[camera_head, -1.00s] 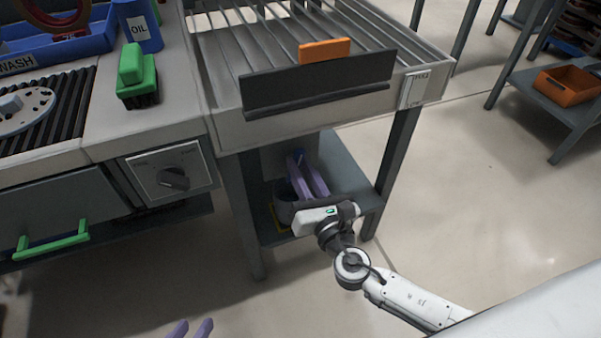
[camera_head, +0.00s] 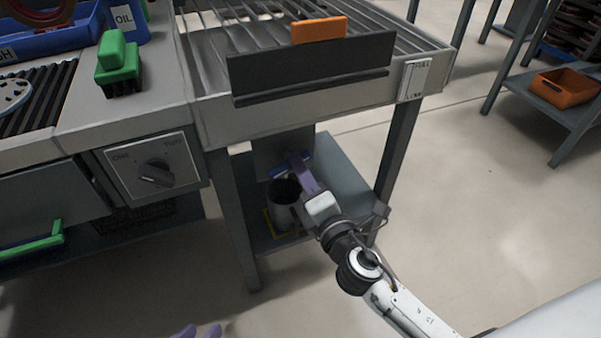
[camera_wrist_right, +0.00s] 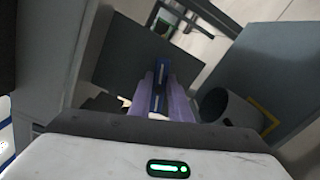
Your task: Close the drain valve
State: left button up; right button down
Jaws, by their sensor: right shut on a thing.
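The blue drain valve handle (camera_head: 277,171) is a flat bar in front of a grey box (camera_head: 280,146) under the slatted table. In the head view it lies nearly level, its right end rising slightly. My right gripper (camera_head: 304,172), with purple fingers, reaches in from the right and is shut on the handle. In the right wrist view the blue handle (camera_wrist_right: 160,75) shows between the purple fingers of the gripper (camera_wrist_right: 162,92). The valve body is mostly hidden. My left gripper (camera_head: 196,331) shows only as two separated purple fingertips at the bottom edge, open and empty.
A bucket (camera_head: 284,208) stands on the lower shelf (camera_head: 345,185) below the handle, on a yellow-edged base. Table legs (camera_head: 232,215) flank the space. A dial panel (camera_head: 150,168) is left, and an orange bin (camera_head: 565,87) is far right. The right floor is clear.

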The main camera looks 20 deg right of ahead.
pick_arm(q)
jog(key=shift+w+d+r+t+h+b, duration=0.15)
jog(key=shift+d+r+t+h+b, duration=0.2)
jog(key=shift+b, duration=0.2)
pick_arm(e)
jog(key=m, duration=0.4)
jog(key=shift+f, duration=0.3)
pick_arm(q)
jog(key=shift+r, duration=0.25)
pick_arm(e)
jog(key=c, duration=1.6)
grip_release()
jog(key=shift+c, duration=0.2)
pick_arm(q)
jog(key=shift+d, duration=0.1)
jog(key=shift+f, duration=0.1)
